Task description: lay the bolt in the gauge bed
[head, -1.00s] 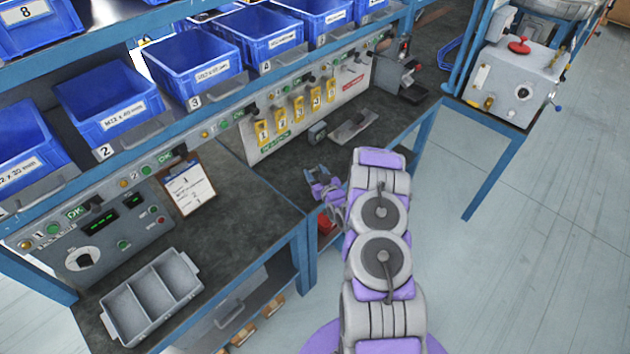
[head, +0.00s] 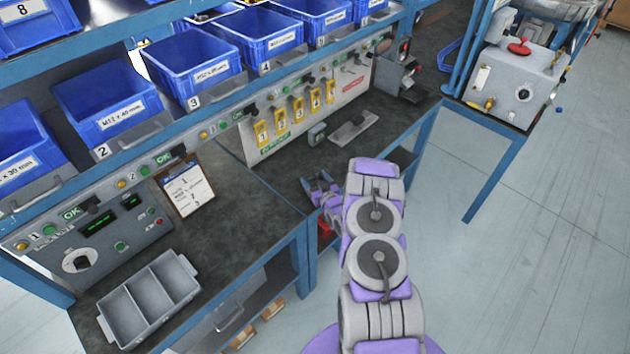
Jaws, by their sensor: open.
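My gripper (head: 318,186) is open over the dark bench top (head: 262,168), near its front edge. I see no bolt between its fingers, which look small from here. A low grey plate (head: 354,126) lies on the bench further back and to the right of my gripper, with a small grey box (head: 317,134) at its left end. It may be the gauge bed, but I cannot tell for sure. I cannot make out the bolt. My arm hides part of the bench front.
Blue numbered bins (head: 107,104) line the shelf above the bench. A grey tray with three compartments (head: 150,297) stands at the front left, with a clipboard (head: 186,187) behind it. Yellow tags (head: 298,108) hang on the back panel. A grey machine (head: 518,85) stands at right.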

